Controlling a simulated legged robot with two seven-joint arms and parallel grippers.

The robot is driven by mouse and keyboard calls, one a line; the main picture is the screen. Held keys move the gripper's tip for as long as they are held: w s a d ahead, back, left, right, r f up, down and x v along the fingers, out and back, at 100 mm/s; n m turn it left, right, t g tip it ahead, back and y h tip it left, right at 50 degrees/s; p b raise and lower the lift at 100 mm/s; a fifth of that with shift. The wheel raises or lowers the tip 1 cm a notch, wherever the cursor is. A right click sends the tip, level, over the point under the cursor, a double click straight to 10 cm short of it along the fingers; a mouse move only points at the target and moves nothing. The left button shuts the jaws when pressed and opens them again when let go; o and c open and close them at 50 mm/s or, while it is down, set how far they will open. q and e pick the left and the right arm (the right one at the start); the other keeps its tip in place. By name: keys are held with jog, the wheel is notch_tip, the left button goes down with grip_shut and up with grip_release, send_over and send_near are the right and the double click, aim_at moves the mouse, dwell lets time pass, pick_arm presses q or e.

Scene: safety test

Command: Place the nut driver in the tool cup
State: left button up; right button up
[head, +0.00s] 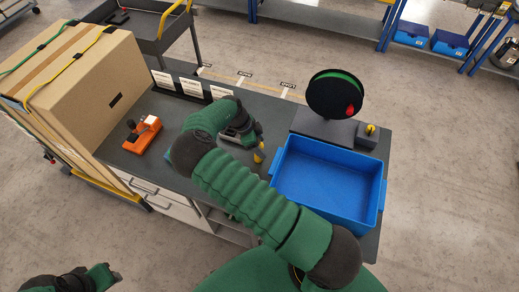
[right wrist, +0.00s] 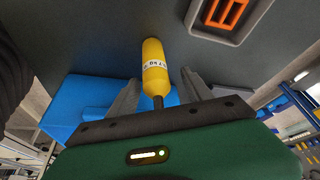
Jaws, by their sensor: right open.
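The nut driver (head: 259,154) has a yellow handle and shows beside my right gripper (head: 240,132) over the dark worktop. In the right wrist view, its yellow handle (right wrist: 155,68) with a white label and a dark shaft lies between the two spread fingers of the right gripper (right wrist: 158,92). The fingers stand apart from it on both sides. My right arm hides part of the worktop. I cannot pick out the tool cup in either view. Part of my left arm's end (head: 105,276) shows at the lower left; its fingers are unclear.
A blue bin (head: 378,190) stands on the right of the worktop (head: 170,107). Behind it are a round black disc on a stand (head: 335,85) and a grey box with a yellow knob (head: 368,131). An orange device (head: 142,135) and cardboard boxes (head: 95,85) are at left.

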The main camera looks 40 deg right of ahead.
jog(key=shift+s+a, duration=0.1)
jog(key=shift+a, duration=0.2)
jog(key=shift+c, duration=1.2)
jog(key=shift+a, duration=0.25)
jog(key=c, duration=1)
jog(key=shift+d, duration=0.25)
grip_shut()
